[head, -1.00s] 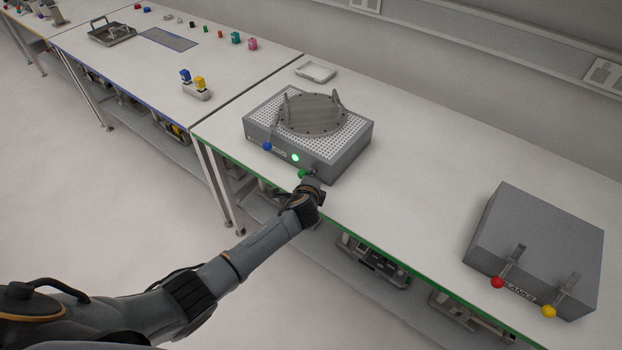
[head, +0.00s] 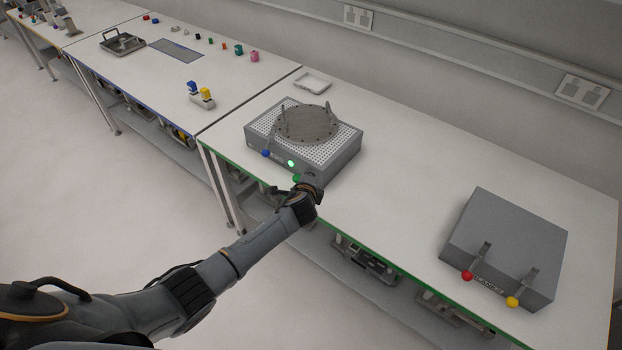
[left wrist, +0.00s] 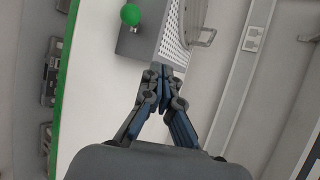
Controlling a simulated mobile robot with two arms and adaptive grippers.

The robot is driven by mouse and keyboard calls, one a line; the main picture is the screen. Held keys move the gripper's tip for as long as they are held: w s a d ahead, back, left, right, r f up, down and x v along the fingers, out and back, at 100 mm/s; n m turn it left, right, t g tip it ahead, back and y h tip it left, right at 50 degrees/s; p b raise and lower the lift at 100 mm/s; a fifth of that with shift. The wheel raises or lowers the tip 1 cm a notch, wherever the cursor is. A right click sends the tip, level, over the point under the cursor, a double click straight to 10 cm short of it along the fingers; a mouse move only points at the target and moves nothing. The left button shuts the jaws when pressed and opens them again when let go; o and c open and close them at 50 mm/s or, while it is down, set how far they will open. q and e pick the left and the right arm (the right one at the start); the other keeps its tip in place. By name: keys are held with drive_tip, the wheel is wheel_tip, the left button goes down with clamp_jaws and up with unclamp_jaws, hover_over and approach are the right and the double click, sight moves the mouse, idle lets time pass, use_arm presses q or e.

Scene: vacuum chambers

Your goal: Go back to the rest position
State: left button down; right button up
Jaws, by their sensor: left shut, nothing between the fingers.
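My left arm reaches in from the lower left of the head view. Its gripper (head: 311,184) is at the front edge of the bench by the grey vacuum chamber, mostly hidden behind the wrist. In the left wrist view the left gripper (left wrist: 163,75) is shut and empty, its fingertips close to the chamber's corner. The chamber (head: 335,158) has a perforated top with a round grey lid (head: 305,124), a blue-knobbed lever (head: 266,153), a lit green light (head: 291,163) and a green knob (head: 297,179). The green knob shows in the left wrist view (left wrist: 130,14). My right gripper is out of view.
A second grey box (head: 510,240) with red and yellow lever knobs stands at the bench's right. A shallow white tray (head: 313,82) lies behind the chamber. The bench top (head: 415,165) between the boxes is clear. The floor (head: 110,210) at left is open.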

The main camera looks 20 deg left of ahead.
use_arm(q)
drive_tip(key=s+a+f+n+g+b, duration=0.1)
drive_tip(key=s+f+n+g+b, duration=0.1)
drive_tip(key=s+f, duration=0.65)
drive_tip(key=s+f+n+g+h+b, duration=0.1)
drive_tip(key=s+f+n+g+b, duration=0.15)
drive_tip(key=s+f, duration=0.65)
drive_tip(key=s+a+f+n+g+b, duration=0.1)
drive_tip(key=s+f+n+b, duration=0.2)
drive_tip(key=f, duration=1.1)
drive_tip(key=s+f+n+g+b, duration=0.1)
drive_tip(key=s+f, duration=0.5)
drive_tip(key=s, duration=0.7)
drive_tip(key=s+f+n+g+b, duration=0.2)
drive_tip(key=s+f+n, duration=0.3)
drive_tip(key=s, duration=0.7)
drive_tip(key=s+a+f+n+g+h+b, duration=0.1)
drive_tip(key=s+f+n+g+b, duration=0.1)
drive_tip(key=s+f, duration=0.6)
drive_tip(key=s+n+b, duration=0.1)
drive_tip(key=s+b, duration=0.1)
drive_tip(key=s, duration=0.3)
drive_tip(key=shift+s+f, duration=0.35)
